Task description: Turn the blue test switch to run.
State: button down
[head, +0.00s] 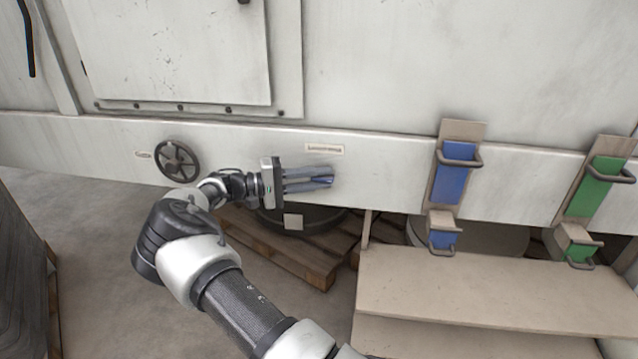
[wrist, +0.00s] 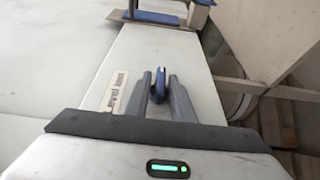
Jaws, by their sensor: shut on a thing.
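The blue test switch (wrist: 159,86) is a narrow blue handle on the pale beam of the machine. In the wrist view it stands between the two grey fingers of my gripper (wrist: 160,77), which is shut on it. In the head view my gripper (head: 327,178) reaches in from the left against the beam, and the blue switch (head: 321,180) shows only in part between the fingertips. A small printed label (head: 325,149) is just above the switch; the label also shows left of the fingers in the wrist view (wrist: 117,92). I cannot read any position marks.
A black handwheel (head: 177,160) is on the beam to the left. Blue (head: 452,187) and green (head: 594,187) brackets with grey handles are to the right, above a beige step (head: 480,285). A wooden pallet (head: 315,262) lies below my gripper.

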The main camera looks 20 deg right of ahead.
dwell(0.4)
jog(key=c, duration=1.8)
grip_release()
jog(key=b+v, duration=0.2)
jog(key=v, duration=1.5)
jog(key=shift+a+f+b, duration=0.25)
jog(key=shift+b, duration=0.15)
